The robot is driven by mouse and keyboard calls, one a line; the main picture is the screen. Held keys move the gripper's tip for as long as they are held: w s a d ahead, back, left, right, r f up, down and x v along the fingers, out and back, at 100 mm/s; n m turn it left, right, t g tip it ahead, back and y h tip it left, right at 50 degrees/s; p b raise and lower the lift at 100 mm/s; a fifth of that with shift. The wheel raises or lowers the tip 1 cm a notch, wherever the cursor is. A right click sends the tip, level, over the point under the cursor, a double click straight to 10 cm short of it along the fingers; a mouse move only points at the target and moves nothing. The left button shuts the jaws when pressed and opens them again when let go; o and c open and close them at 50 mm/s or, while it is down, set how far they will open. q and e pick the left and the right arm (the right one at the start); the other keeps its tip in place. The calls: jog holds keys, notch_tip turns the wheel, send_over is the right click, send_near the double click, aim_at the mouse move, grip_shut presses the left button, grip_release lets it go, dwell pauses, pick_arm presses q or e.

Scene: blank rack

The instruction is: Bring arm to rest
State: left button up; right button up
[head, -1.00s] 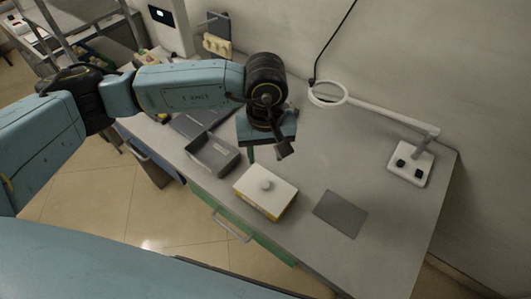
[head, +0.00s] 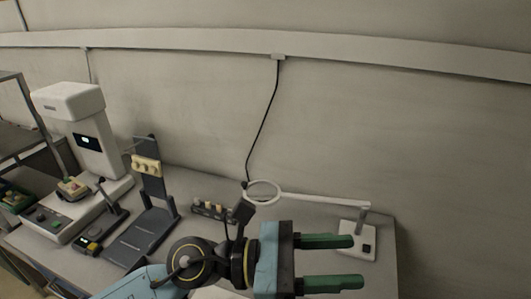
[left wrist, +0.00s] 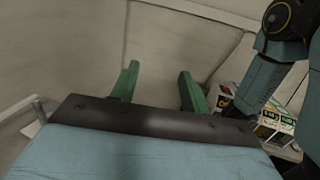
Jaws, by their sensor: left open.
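My left gripper (head: 332,263) is in the lower middle of the head view, raised in front of the workbench and pointing right. Its two green fingers are apart, with nothing between them. In the left wrist view the same green fingers (left wrist: 160,88) stand apart against a pale wall. Part of my own blue arm shows at the upper right of that view. My right gripper is not seen in the head view.
The bench (head: 205,212) runs along the wall. On it are a white instrument (head: 90,130), a dark stand with cream pieces (head: 150,195) and a ring magnifier lamp (head: 320,199). In the left wrist view, colourful boxes (left wrist: 268,122) sit at the right.

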pick_arm(q)
jog(key=w+a+r+n+t+y, duration=0.25)
jog(key=w+a+n+t, duration=0.3)
jog(key=n+t, duration=0.6)
jog(key=w+a+r+n+t+y, duration=0.1)
jog(key=w+a+n+t+y, duration=0.2)
jog(key=w+a+n+t, duration=0.85)
jog(key=s+a+f+n+g+y, duration=0.4)
jog(key=f+n+y, duration=0.35)
jog(key=n, duration=0.35)
jog(key=s+a+f+n+g+y, duration=0.35)
jog(key=a+f+n+y, duration=0.2)
jog(key=f+n, duration=0.4)
jog(key=s+a+f+n+g, duration=0.2)
jog(key=s+f+n+g, duration=0.35)
jog(key=s, duration=0.45)
jog(key=s+a+f+n+g, duration=0.3)
jog(key=s+f+n+g, duration=0.15)
jog(key=s+f, duration=0.35)
jog(key=s+f+m+g+b, duration=0.1)
jog(key=s+f+g+b, duration=0.15)
jog(key=f, duration=2.45)
jog(key=s+a+f, duration=0.2)
jog(key=s+f, duration=1.2)
jog(key=s, duration=0.2)
jog(key=shift+s+a+f+g+y+b, duration=0.3)
jog(key=shift+s+a+f+y, duration=0.05)
jog(key=shift+f+y, duration=0.1)
